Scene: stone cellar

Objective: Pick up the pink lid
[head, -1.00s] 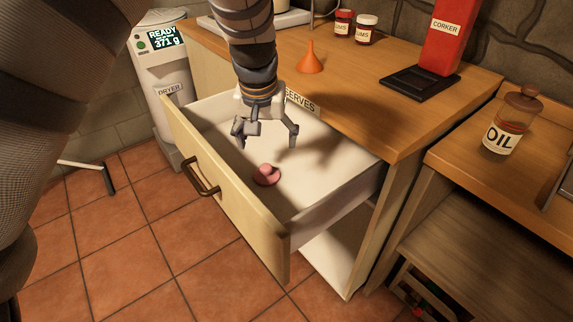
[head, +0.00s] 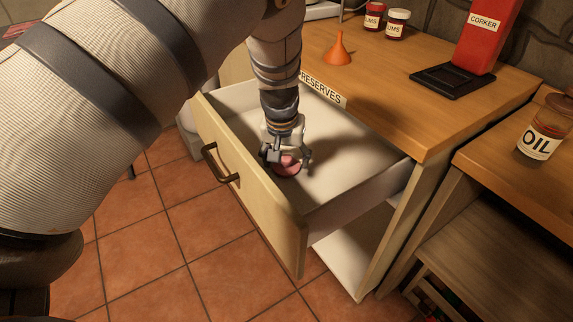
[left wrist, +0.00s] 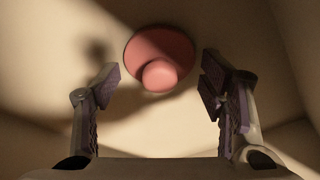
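The pink lid (head: 287,166) is a round disc with a knob on top. It lies on the floor of the open drawer (head: 375,172), near the drawer's front panel. In the left wrist view the lid (left wrist: 172,48) shows between and just beyond the fingers, knob toward the camera. My left gripper (head: 288,160) is inside the drawer, pointing down over the lid. In the left wrist view the left gripper's fingers (left wrist: 160,92) are apart, one on each side, with gaps to the lid. My right gripper is not seen.
The drawer walls and front panel with its dark handle (head: 216,162) surround the gripper. On the counter above stand an orange funnel (head: 340,50), a red corker (head: 484,38) and two small jars (head: 385,20). An oil jar (head: 542,135) stands on the right table.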

